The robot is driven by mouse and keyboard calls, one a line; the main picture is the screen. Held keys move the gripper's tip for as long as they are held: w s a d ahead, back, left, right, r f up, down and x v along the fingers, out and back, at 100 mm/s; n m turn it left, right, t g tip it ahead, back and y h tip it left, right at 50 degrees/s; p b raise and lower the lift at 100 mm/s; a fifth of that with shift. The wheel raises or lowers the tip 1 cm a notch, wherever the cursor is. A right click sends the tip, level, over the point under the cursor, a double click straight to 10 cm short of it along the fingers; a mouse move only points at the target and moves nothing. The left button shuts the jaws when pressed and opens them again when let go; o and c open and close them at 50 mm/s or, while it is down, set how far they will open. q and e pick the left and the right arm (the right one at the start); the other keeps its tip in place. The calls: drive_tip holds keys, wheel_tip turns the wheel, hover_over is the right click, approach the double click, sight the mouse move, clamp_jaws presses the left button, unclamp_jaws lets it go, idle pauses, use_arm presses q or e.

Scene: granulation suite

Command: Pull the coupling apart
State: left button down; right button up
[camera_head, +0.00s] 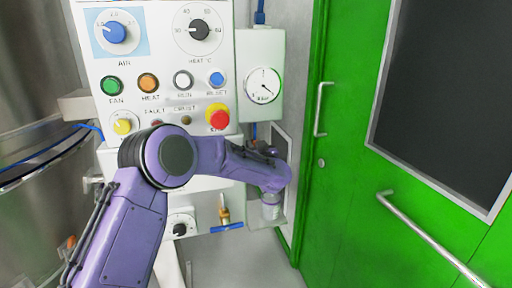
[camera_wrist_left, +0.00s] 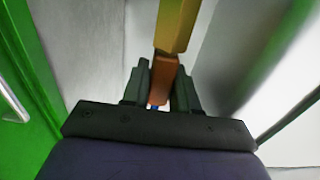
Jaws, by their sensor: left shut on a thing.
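My left gripper (camera_wrist_left: 160,88) is shut on an orange-brown piece (camera_wrist_left: 163,75), which looks like part of the coupling. A yellow brass-coloured piece (camera_wrist_left: 174,25) extends from it towards the top of the left wrist view. I cannot tell whether the two pieces are joined or apart. In the head view my purple left arm reaches across below the control panel, and its gripper (camera_head: 263,149) is small and dark beside the wall, near the blue hose (camera_head: 254,131). The arm mostly hides the coupling there. My right gripper is not in view.
The control panel (camera_head: 155,70) has knobs, coloured buttons and a red stop button (camera_head: 217,116). A round gauge (camera_head: 263,85) is right of it. A brass valve with a blue handle (camera_head: 227,228) sits below. A green door (camera_head: 345,190) stands at right, a steel vessel (camera_head: 30,70) at left.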

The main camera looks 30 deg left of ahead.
sight(255, 140)
use_arm(q)
wheel_tip(255, 140, up, 5)
drive_tip(key=p, duration=0.4)
drive_tip(key=shift+f, duration=0.25)
drive_tip(key=c, duration=1)
unclamp_jaws()
drive_tip(key=shift+o, duration=0.2)
drive_tip(key=shift+s+d, duration=0.1)
drive_tip(key=b+v, duration=0.1)
drive_tip(key=v, duration=0.9)
drive_tip(key=shift+s, duration=0.15)
